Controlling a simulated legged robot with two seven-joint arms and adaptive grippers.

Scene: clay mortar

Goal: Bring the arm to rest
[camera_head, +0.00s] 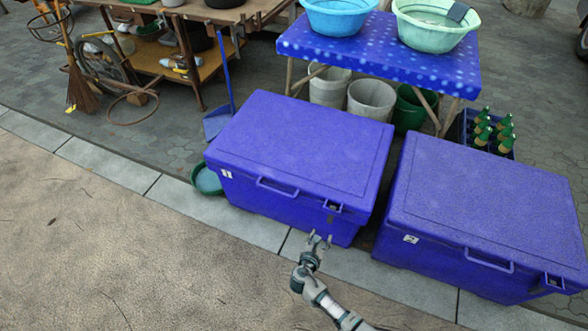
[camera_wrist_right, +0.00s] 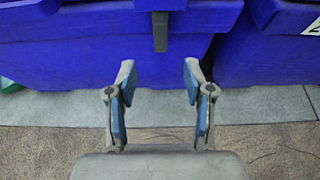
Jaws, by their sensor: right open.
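My right gripper (camera_head: 320,240) is in front of the left blue cooler box, near its front right corner, with its arm coming in from the bottom. In the right wrist view my right gripper (camera_wrist_right: 155,90) shows two separated fingers with blue pads and nothing between them. Beyond the fingers is the front wall of the blue cooler box (camera_wrist_right: 90,60), with a grey latch (camera_wrist_right: 160,32) above the gap. The fingers look apart from the box. My left gripper is in neither view.
Two closed blue boxes, the left one (camera_head: 300,145) and the right one (camera_head: 485,205), stand on the kerb. Behind them is a blue table (camera_head: 385,60) with basins. A crate of green bottles (camera_head: 490,132) stands at the right. The pavement (camera_head: 130,240) at the front left is clear.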

